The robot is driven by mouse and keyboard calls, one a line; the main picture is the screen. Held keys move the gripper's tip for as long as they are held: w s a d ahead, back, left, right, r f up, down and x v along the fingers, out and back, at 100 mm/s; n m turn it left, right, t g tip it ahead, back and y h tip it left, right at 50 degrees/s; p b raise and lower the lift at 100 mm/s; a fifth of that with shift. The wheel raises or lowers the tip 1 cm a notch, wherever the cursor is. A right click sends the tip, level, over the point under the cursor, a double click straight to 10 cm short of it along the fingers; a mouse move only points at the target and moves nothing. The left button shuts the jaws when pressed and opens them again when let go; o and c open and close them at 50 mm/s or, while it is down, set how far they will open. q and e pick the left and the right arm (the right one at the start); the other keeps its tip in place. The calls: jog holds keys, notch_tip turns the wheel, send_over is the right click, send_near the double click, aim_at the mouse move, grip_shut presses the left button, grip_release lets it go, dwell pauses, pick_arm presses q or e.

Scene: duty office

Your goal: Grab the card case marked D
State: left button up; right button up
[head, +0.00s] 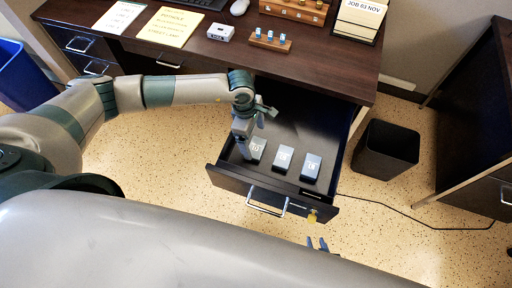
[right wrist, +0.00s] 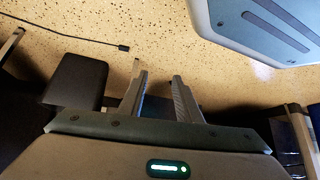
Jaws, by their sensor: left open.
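Three dark card cases with pale labels stand in a row in the open desk drawer (head: 265,180): a left one (head: 257,150), a middle one (head: 283,158) and a right one (head: 311,167). Their label letters are too small to read surely, so I cannot tell which is D. My left gripper (head: 246,150) is open, pointing down into the drawer at the left case and partly covering its left side. My right gripper (head: 318,243) is low in front of the drawer; in the right wrist view (right wrist: 160,80) its fingers are apart with nothing between them.
The desk top (head: 330,60) holds a yellow sign (head: 171,27), a white box (head: 221,32), a small wooden rack (head: 270,40) and a job board (head: 360,18). A key with a yellow tag (head: 312,216) hangs at the drawer front. A black bin (head: 385,150) stands right.

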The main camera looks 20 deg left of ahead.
aim_at(256, 147)
pick_arm(q)
jog(key=shift+f+p, duration=0.35)
jog(key=shift+f, duration=0.2)
jog(key=f, duration=0.2)
jog(key=f+p, duration=0.1)
jog(key=shift+d+f, duration=0.2)
jog(key=shift+f, duration=0.35)
pick_arm(e)
jog(key=shift+g, duration=0.6)
jog(key=s, duration=0.1)
jog(key=s+d+f, duration=0.1)
jog(key=s, duration=0.2)
jog(key=shift+d+f, duration=0.35)
jog(key=shift+f, duration=0.05)
jog(key=shift+w, duration=0.15)
pick_arm(q)
jog(key=c, duration=1.2)
pick_arm(e)
jog(key=shift+a, duration=0.15)
